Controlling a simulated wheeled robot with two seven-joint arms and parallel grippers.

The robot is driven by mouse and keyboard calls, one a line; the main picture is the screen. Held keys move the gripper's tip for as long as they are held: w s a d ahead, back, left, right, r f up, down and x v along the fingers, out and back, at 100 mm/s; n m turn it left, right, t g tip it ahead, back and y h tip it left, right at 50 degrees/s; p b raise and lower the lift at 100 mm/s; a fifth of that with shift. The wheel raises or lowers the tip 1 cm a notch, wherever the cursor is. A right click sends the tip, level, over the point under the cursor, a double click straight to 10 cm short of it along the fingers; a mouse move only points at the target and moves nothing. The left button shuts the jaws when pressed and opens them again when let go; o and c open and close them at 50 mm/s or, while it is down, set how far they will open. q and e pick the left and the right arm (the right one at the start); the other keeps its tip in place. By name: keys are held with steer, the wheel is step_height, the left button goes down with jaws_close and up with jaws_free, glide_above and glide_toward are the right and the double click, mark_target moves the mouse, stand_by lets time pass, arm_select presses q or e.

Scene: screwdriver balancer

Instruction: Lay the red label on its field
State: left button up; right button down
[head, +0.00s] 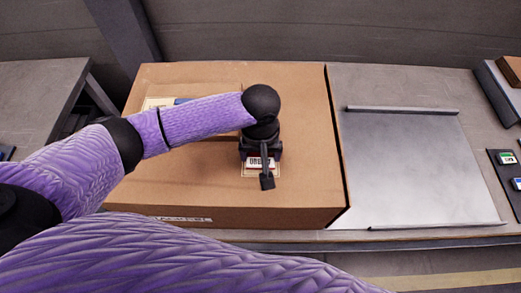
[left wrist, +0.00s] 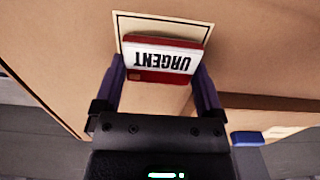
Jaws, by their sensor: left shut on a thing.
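The red label (head: 258,163) is a small flat piece with a white band reading URGENT. My left gripper (head: 262,166) is shut on it, above the cardboard box's top (head: 300,120). In the left wrist view the label (left wrist: 150,58) sits between the two fingers of my left gripper (left wrist: 160,75). Its field (left wrist: 165,25), a pale rectangle with a dark outline, lies behind the label, which covers much of it. The label looks slightly turned against the outline. I cannot tell whether it touches the box. My right gripper is not in view.
Another pale field with a blue piece (head: 183,100) is on the box's far left, partly behind my arm. A bare metal plate (head: 410,165) with raised edges lies right of the box. A dark tray (head: 507,170) with small labels stands at far right.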

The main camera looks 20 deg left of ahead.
arm_select(q)
steer(key=shift+f, duration=0.35)
stand_by(0.4)
steer(key=o, duration=1.1)
steer(key=shift+r+p, duration=0.1)
steer(key=shift+p, duration=0.2)
step_height(320, 180, up, 9)
steer(key=shift+p, duration=1.2)
steer(key=shift+r, duration=0.4)
